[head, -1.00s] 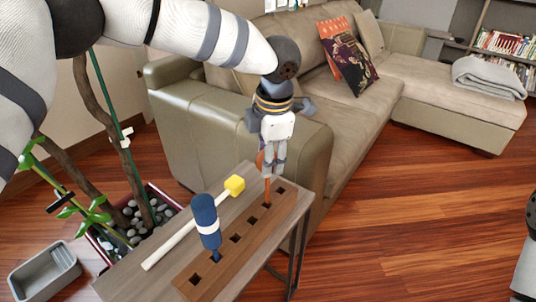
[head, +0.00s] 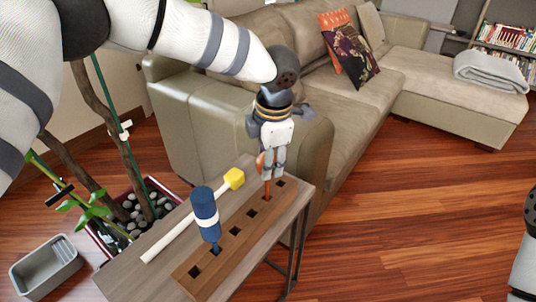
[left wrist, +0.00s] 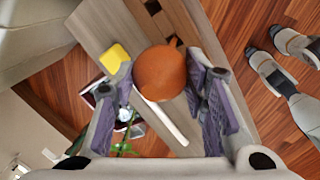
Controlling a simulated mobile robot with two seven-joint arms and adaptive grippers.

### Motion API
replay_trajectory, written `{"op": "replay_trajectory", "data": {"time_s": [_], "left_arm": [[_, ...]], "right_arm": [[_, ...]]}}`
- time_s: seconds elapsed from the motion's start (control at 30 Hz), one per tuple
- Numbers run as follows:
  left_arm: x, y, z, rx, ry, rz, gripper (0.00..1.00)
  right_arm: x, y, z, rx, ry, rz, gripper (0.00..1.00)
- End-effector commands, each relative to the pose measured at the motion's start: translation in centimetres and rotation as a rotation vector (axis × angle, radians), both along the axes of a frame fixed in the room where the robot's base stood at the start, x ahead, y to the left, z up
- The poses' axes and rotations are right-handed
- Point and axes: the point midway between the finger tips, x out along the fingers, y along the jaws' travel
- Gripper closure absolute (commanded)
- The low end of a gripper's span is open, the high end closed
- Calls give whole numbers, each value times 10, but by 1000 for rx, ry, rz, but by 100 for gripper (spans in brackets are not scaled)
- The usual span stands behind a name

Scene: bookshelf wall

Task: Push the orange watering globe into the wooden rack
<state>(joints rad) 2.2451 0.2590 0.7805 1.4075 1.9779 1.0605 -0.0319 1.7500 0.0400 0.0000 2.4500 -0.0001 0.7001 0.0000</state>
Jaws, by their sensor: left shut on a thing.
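The orange watering globe (left wrist: 160,72) is between the fingers of my left gripper (head: 273,160), which is shut on it. In the head view only a sliver of the globe (head: 260,163) shows beside the fingers. Its thin orange stem (head: 267,188) points down and meets the wooden rack (head: 225,256) at a hole near the far end. How deep the stem sits is hidden. The rack is a long brown block with a row of square holes.
A blue bottle-like thing with a white band (head: 206,214) stands in a nearer hole. A yellow-headed mallet (head: 234,179) lies beside the rack on the small table (head: 130,277). The sofa (head: 220,110) is behind, a potted plant and grey tub (head: 46,270) left.

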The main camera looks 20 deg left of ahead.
Motion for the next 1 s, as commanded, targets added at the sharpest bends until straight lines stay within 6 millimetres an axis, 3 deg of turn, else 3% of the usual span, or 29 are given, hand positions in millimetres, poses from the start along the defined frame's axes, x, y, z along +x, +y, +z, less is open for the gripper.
{"op": "replay_trajectory", "data": {"time_s": [1.0], "left_arm": [[0, 0, -29, 1, 0, 1, 88]], "right_arm": [[-5, 0, -5, 0, 18, 0, 29]]}}
